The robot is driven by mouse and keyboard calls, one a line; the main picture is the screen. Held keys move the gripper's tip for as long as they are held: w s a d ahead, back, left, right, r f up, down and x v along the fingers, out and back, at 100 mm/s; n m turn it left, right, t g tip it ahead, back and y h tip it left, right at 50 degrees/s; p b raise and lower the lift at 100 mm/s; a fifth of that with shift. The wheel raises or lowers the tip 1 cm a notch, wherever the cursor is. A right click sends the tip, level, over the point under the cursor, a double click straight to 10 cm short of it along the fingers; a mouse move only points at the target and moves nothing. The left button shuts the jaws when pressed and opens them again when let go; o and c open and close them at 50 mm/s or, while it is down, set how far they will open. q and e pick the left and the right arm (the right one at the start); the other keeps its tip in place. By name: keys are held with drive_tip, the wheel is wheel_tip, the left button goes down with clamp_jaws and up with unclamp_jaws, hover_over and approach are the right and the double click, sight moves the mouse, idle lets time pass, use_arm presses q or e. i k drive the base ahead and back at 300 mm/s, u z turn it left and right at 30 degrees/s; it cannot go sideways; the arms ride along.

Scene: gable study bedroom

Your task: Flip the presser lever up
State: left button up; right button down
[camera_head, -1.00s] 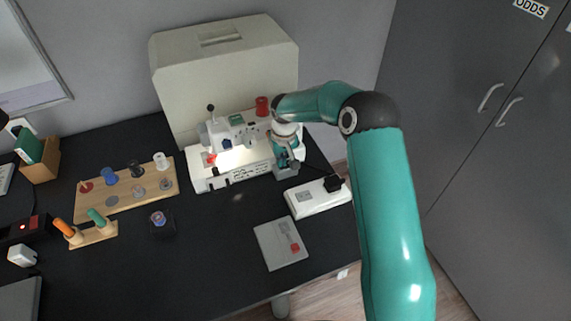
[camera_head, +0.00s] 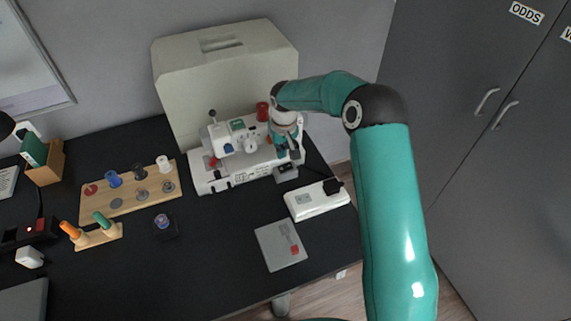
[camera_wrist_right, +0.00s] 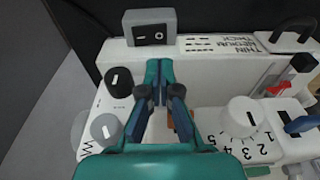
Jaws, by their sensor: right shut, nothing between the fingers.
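The white sewing machine (camera_head: 222,182) stands on the black desk; the right wrist view shows its white body (camera_wrist_right: 215,64) close up. I cannot tell for certain which part is the presser lever. My right gripper (camera_head: 293,158) is at the machine's right end, away from the red part. In the wrist view its fingers (camera_wrist_right: 158,66) are shut and empty, near a grey switch box (camera_wrist_right: 150,28). My left gripper is out of view.
A beige cover (camera_head: 225,65) stands behind the machine. A white foot pedal (camera_head: 317,199) and a grey plate (camera_head: 281,246) lie at the right. A wooden spool board (camera_head: 130,205) and thread-coloured handles on a stand (camera_head: 97,238) are at the left.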

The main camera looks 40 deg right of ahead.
sight(212, 113)
drive_tip(key=k, duration=1)
